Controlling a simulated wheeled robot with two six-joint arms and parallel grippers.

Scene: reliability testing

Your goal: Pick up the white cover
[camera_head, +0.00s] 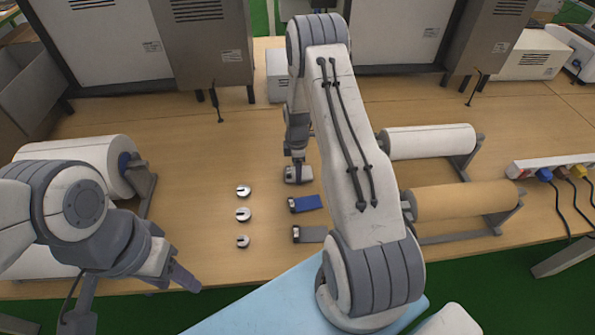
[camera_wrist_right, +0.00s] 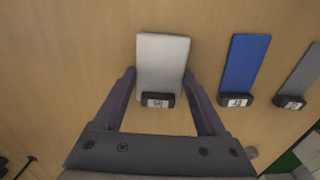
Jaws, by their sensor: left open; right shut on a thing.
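The white cover (camera_wrist_right: 163,62) lies flat on the wooden table, with a black labelled block at its near end. It sits between the two fingers of my right gripper (camera_wrist_right: 161,88), which is shut on it at that end. In the head view the right gripper (camera_head: 297,172) is over the cover, and my right arm hides part of that area. My left gripper (camera_head: 185,276) is low at the left near the table's front edge, open and apart from the covers; nothing shows in it.
A blue cover (camera_head: 309,202) and a grey cover (camera_head: 314,234) lie in a row with the white one. Several small white round parts (camera_head: 243,214) are to the left. Rolls stand on both sides, including a white roll (camera_head: 430,141) and a tan roll (camera_head: 465,200). Machines line the back.

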